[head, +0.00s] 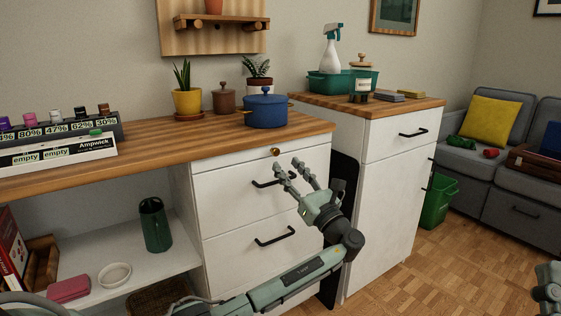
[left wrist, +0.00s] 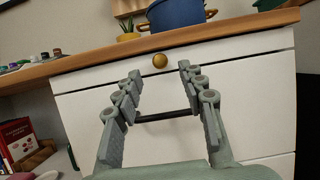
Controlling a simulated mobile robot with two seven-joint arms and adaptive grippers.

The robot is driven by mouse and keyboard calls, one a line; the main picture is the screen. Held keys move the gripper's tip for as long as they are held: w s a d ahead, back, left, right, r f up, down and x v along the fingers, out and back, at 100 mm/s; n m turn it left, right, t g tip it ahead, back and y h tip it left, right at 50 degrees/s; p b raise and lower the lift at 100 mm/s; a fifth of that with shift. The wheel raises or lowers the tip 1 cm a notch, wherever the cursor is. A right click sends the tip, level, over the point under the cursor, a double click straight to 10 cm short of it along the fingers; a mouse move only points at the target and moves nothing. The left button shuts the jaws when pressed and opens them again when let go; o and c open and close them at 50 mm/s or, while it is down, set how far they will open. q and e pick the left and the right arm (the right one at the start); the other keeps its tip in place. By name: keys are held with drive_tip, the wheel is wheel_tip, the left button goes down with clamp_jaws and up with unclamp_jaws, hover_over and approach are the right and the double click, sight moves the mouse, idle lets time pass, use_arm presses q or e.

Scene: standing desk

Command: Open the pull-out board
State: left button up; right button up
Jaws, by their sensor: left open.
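The pull-out board (head: 235,163) is a thin white front just under the wooden desktop, with a round brass knob (head: 276,152). It sits flush with the cabinet front. The board front (left wrist: 225,52) and knob (left wrist: 160,61) also show in the left wrist view. My left gripper (head: 288,164) is open and empty, its fingers pointing at the cabinet just below and right of the knob in the head view. In the left wrist view the knob shows between the spread fingertips (left wrist: 160,72), apart from both. A part of my right arm or gripper shows at the lower right edge; its fingers are hidden.
Below the board are white drawers with black bar handles (head: 274,236). A blue pot (head: 266,111) stands on the desktop (head: 215,141) above. A second white cabinet (head: 385,178) stands to the right. The floor (head: 440,265) in front is clear.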

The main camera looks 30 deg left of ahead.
sight(277, 153)
use_arm(q)
drive_tip(key=shift+x, duration=2.35)
drive_tip(key=shift+c, duration=0.2)
clamp_jaws()
